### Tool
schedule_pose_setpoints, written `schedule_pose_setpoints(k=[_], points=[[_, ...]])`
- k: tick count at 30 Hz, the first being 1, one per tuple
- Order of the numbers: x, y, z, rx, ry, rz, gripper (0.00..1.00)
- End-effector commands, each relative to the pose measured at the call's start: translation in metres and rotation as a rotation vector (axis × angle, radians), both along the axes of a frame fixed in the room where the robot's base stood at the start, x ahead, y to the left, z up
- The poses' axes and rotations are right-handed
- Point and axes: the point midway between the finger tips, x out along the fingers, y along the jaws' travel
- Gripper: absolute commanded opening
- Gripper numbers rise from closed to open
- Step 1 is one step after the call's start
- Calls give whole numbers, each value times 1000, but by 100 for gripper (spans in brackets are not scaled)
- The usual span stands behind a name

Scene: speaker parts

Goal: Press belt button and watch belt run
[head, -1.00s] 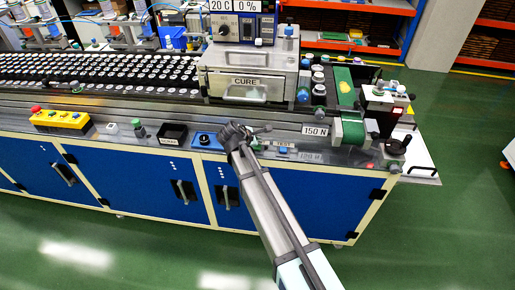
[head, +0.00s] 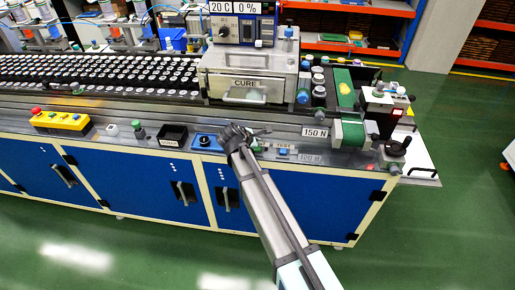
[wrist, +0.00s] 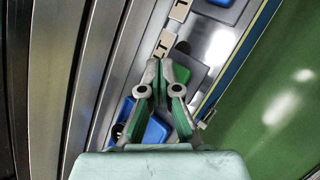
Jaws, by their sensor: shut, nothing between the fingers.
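My gripper (head: 268,131) is shut and empty above the front control strip of the bench, its fingers pointing right in the head view. In the wrist view its fingertips (wrist: 157,63) meet beside a label ending in "LT" (wrist: 161,45). A dark grey square plate (wrist: 189,73) lies just right of the tips, partly hidden by a finger; I cannot tell whether the tips touch it. A small green belt (head: 345,90) with a yellow item on it runs at the bench's right end. Whether it moves cannot be told.
A blue box with a dark knob (head: 206,141) sits left of my gripper, and a blue button (head: 283,152) to its right. A yellow button box (head: 60,120), a black tray (head: 173,134) and the CURE oven (head: 246,84) stand on the bench. Green floor is clear in front.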

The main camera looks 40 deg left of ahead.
Motion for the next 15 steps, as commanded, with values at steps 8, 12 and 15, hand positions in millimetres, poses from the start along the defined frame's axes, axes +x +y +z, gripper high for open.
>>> schedule_pose_setpoints(k=[8,12,15], points=[[0,0,0,0,0,0,0],[0,0,-2,0,0,0,0],[0,0,-6,-1,1,-1,0]])
